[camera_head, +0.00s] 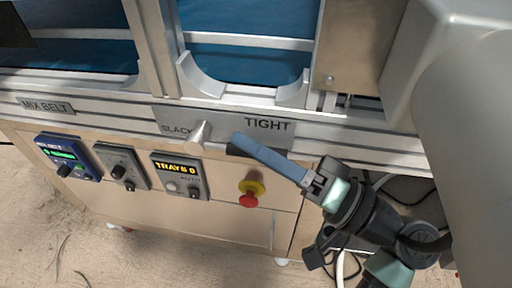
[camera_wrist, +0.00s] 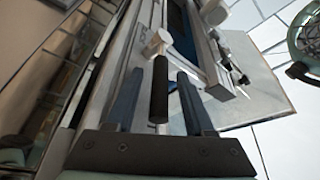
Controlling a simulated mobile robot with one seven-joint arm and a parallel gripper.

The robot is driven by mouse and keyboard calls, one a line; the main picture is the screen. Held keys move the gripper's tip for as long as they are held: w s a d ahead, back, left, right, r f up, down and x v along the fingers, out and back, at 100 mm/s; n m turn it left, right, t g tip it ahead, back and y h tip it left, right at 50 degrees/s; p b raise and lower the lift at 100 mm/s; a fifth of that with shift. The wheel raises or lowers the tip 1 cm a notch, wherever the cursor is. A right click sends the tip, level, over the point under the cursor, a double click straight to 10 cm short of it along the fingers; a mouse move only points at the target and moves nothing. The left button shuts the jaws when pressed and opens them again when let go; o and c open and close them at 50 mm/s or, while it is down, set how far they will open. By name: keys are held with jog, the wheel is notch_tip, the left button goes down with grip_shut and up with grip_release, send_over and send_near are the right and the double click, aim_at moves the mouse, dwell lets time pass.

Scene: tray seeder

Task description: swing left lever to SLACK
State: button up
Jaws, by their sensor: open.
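The lever has a pale metal hub (camera_head: 200,132) on the grey plate between the words SLACK and TIGHT. Its black grip (camera_wrist: 159,92) points from the hub toward my gripper, on the TIGHT side in the head view. My gripper (camera_wrist: 160,76) is open, with one blue finger on each side of the black grip. Small gaps show between the grip and both fingers in the wrist view. In the head view my gripper (camera_head: 238,143) reaches in from the right and its fingers hide most of the grip. The SLACK label (camera_head: 174,129) is partly covered by the hub.
Below the rail are a blue control box (camera_head: 68,157), a grey knob box (camera_head: 121,163), a tray counter box (camera_head: 180,175) and a red emergency button (camera_head: 250,194) on a yellow base. The blue belt (camera_head: 245,62) lies behind the metal frame.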

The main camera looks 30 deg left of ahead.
grip_shut()
dwell(1.3)
